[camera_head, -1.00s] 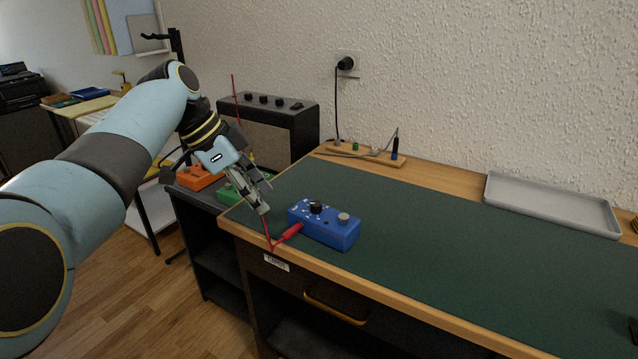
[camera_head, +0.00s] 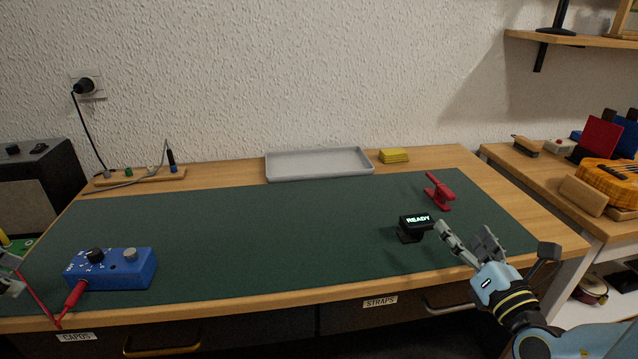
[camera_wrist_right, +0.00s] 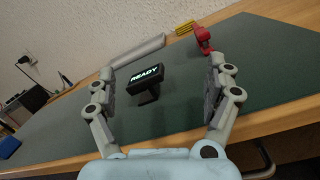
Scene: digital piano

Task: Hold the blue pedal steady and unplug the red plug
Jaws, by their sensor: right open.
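The blue pedal (camera_head: 128,275) sits on the left front part of the green mat, with a dark knob and a grey footswitch on top.
A grey tray (camera_head: 318,164), a yellow block (camera_head: 394,155) and a red stand-like object (camera_head: 438,192) lie toward the back and right. A wooden strip with cables (camera_head: 140,177) is at back left. The middle of the mat (camera_head: 270,230) is clear.

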